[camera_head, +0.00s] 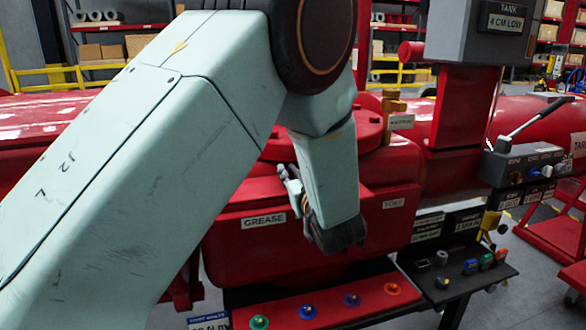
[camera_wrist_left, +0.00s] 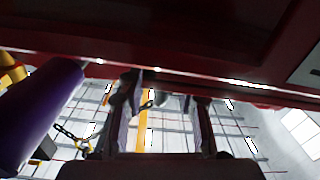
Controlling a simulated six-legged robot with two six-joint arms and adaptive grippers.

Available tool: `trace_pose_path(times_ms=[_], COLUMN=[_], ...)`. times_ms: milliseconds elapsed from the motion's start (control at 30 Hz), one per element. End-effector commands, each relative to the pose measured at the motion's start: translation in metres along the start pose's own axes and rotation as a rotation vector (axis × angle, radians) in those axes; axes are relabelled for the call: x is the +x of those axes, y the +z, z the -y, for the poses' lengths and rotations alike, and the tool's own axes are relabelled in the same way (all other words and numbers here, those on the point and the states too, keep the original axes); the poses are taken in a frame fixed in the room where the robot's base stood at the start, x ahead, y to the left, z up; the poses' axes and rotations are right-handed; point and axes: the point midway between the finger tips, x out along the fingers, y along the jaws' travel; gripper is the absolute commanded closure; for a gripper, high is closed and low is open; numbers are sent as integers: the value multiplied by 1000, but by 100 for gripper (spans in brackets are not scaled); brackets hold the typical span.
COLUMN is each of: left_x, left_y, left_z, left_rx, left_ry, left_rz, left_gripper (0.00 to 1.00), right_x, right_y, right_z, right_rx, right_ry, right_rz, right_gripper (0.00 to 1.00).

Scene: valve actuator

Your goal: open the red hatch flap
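The red machine housing (camera_head: 270,250) fills the middle of the head view, with GREASE and VOLT-like labels on its front. I cannot pick out the hatch flap there for sure; my left arm covers part of the housing. In the left wrist view a dark red panel (camera_wrist_left: 180,40) with a lit lower edge spans the top and may be the flap or the housing. My left gripper (camera_wrist_left: 162,115) has its two fingers apart, with nothing seen between them, just below that edge. In the head view my left wrist hangs in front of the housing, its fingers mostly hidden. My right gripper is out of view.
A red ledge (camera_head: 335,305) with coloured knobs lies below the housing. A black control shelf (camera_head: 460,265) and a grey lever box (camera_head: 520,165) stand to the right. A purple cylinder (camera_wrist_left: 40,115) is close at left in the wrist view.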

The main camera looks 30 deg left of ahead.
Motion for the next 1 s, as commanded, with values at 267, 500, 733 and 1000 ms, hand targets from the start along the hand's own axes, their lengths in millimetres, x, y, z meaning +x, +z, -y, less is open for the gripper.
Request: trace_pose_path(times_ms=[267,500,733,1000], left_x=[-2,-3,-2,0], left_y=[0,0,0,0], left_z=[0,0,0,0], left_rx=[1,1,0,0], left_ry=[0,0,0,0], left_rz=[0,0,0,1], left_gripper=[66,78,98,100], right_x=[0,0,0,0], right_y=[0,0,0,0], right_z=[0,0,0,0], right_rx=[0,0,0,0], right_ry=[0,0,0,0], right_rz=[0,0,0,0], right_gripper=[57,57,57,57])
